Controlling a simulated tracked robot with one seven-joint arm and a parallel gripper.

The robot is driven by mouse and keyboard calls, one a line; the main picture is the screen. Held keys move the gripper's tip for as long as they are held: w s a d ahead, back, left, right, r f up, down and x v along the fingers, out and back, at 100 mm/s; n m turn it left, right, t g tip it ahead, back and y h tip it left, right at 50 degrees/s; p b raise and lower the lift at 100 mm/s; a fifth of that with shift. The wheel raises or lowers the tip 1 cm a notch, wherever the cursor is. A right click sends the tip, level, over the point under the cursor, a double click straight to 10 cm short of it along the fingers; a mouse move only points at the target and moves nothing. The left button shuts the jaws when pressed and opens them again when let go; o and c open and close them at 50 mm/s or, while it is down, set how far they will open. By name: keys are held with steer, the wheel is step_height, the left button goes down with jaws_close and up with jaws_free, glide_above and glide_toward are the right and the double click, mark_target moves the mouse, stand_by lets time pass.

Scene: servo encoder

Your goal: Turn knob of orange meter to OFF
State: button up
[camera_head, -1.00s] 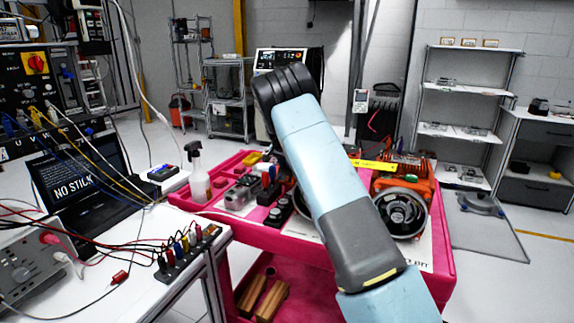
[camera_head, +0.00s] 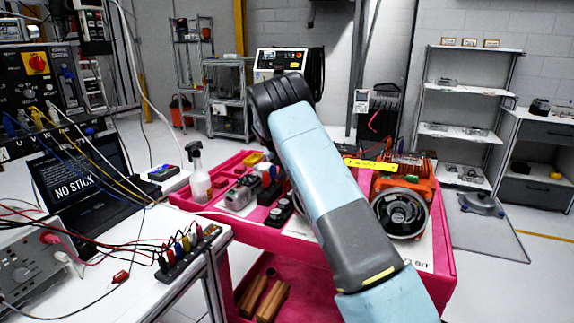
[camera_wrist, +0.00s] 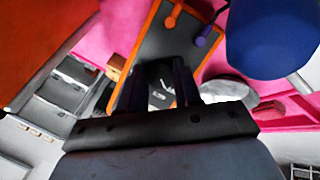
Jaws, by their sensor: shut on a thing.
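The orange meter (camera_wrist: 170,42) shows in the wrist view as a dark face with an orange rim, tilted in the picture. An orange plug (camera_wrist: 173,14) and a purple plug (camera_wrist: 206,36) sit at its upper end. My gripper (camera_wrist: 158,84) is at the lower part of the face, its two dark fingers closed on the knob. The knob is mostly hidden between the fingers, and its pointer and the OFF mark cannot be read. In the head view my arm covers the gripper, and I cannot make out the meter.
A pink cart (camera_head: 252,232) carries several tools. A spray bottle (camera_head: 199,178) stands at its left, an orange machine (camera_head: 424,186) at its right. A blue rounded thing (camera_wrist: 272,38) is close by at the upper right of the wrist view. A white bench with cables is at left.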

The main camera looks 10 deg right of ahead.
steer(key=shift+a+f+n, duration=0.15)
steer(key=shift+a+n, duration=0.1)
steer(key=shift+n, duration=0.35)
steer(key=o, duration=0.8)
steer(key=shift+o, duration=1.2)
steer(key=shift+d+h, duration=0.1)
steer(key=shift+h, duration=0.2)
steer(key=shift+r, duration=0.2)
steer(key=v, duration=1.3)
steer(key=shift+r, duration=0.15)
